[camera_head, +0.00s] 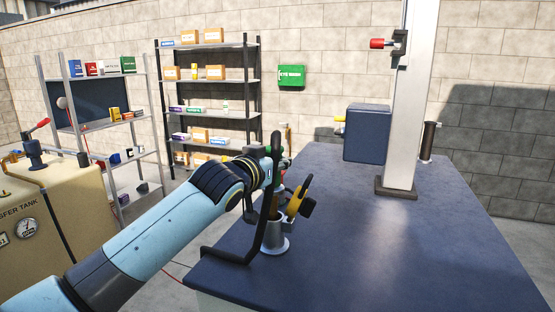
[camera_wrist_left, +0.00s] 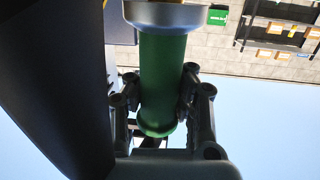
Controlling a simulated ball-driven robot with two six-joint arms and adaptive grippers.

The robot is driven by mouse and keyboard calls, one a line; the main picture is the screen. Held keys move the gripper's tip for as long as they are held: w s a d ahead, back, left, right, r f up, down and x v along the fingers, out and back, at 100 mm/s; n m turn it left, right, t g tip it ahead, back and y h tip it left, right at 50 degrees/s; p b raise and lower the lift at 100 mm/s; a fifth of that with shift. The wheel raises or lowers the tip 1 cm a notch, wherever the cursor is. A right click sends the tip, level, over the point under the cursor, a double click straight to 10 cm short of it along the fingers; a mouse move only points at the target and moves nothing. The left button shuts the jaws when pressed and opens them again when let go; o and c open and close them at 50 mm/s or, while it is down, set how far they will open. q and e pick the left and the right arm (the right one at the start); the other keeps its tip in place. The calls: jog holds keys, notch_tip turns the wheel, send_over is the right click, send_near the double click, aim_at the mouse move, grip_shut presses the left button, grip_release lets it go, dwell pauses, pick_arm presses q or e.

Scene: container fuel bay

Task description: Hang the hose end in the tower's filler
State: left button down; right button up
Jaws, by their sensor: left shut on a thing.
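My left gripper (camera_head: 279,180) is shut on the green grip of the hose end, partly hidden behind my wrist in the head view. In the left wrist view, the green grip (camera_wrist_left: 162,80) of the hose end sits between both fingers of my left gripper (camera_wrist_left: 160,100), under a pale grey collar. A yellow lever part (camera_head: 298,197) shows beside the gripper. Below it a grey flanged cup (camera_head: 274,240) stands on the bench; whether the hose end is inside it I cannot tell. The white tower (camera_head: 410,110) stands farther back. Its filler is not clearly identifiable. My right gripper is not in view.
The dark blue bench top (camera_head: 390,255) is clear between the cup and the tower. A beige tank (camera_head: 60,205) and shelves (camera_head: 208,100) stand left.

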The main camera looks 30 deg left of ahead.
aim_at(277, 184)
pick_arm(q)
jog(key=shift+f+b, duration=0.55)
jog(key=shift+f, duration=0.65)
jog(key=shift+f+b, duration=0.2)
jog(key=shift+b, duration=0.1)
jog(key=shift+f+b, duration=0.95)
jog(key=shift+f, duration=0.55)
jog(key=c, duration=1.1)
grip_release()
jog(key=shift+c, duration=0.2)
jog(key=s+d+r, duration=0.1)
jog(key=s, duration=1)
jog(key=shift+s+d+r, duration=0.2)
jog(key=shift+s+d, duration=0.1)
jog(key=shift+s, duration=0.1)
